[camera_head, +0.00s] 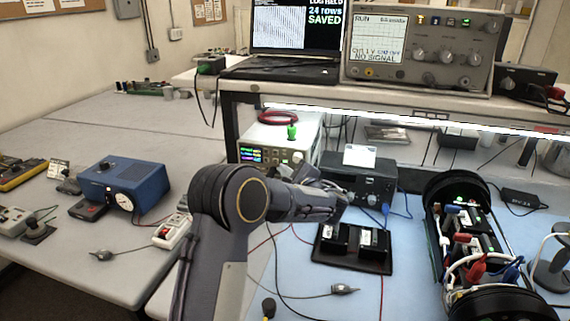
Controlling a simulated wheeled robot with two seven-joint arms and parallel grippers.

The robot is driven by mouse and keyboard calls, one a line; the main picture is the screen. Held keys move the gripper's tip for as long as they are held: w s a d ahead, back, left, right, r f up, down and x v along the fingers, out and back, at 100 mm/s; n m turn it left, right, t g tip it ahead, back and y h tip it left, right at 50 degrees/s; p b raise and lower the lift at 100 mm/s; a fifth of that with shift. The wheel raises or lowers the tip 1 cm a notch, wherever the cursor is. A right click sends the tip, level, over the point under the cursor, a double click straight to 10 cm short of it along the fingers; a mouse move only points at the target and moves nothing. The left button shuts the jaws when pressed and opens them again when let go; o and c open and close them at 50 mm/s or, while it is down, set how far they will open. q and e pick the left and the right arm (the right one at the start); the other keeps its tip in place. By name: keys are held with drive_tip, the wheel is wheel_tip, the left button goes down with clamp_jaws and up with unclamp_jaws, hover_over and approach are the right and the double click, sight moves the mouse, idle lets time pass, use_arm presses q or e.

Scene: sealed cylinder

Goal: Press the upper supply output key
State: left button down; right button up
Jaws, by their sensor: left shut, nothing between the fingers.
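A pale bench power supply (280,134) stands under the shelf at the back of the blue mat, with lit coloured readouts and small keys on its front. My left arm rises from the bottom and bends at a large dark joint in front of the supply's lower part. My left gripper (308,173) is by the supply's lower right front, shut and holding nothing. The arm partly hides it, and I cannot tell whether it touches the panel. The arm hides whatever is below the readouts, and I cannot single out the output key. My right gripper is not in view.
A black unit (360,180) with blue leads stands right of the supply. A black tray (352,248) with dark modules and an opened black cylinder (470,240) are on the mat. The shelf (400,98) overhangs the back. A blue box (124,184) sits left.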

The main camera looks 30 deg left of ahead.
use_arm(q)
drive_tip(key=shift+w, duration=0.15)
drive_tip(key=shift+w+a, duration=0.1)
drive_tip(key=shift+w, duration=0.2)
drive_tip(key=shift+w+a+b, duration=0.1)
drive_tip(key=shift+w+b, duration=0.2)
drive_tip(key=shift+w, duration=0.05)
idle(0.5)
drive_tip(key=shift+s, duration=0.15)
drive_tip(key=shift+s+d+b, duration=0.2)
drive_tip(key=shift+s+b, duration=0.4)
drive_tip(key=shift+s, duration=0.05)
drive_tip(key=s+b, duration=0.1)
drive_tip(key=s, duration=0.1)
drive_tip(key=s+d+b, duration=0.1)
drive_tip(key=s, duration=0.2)
drive_tip(key=shift+d+b, duration=0.1)
drive_tip(key=shift+b, duration=0.2)
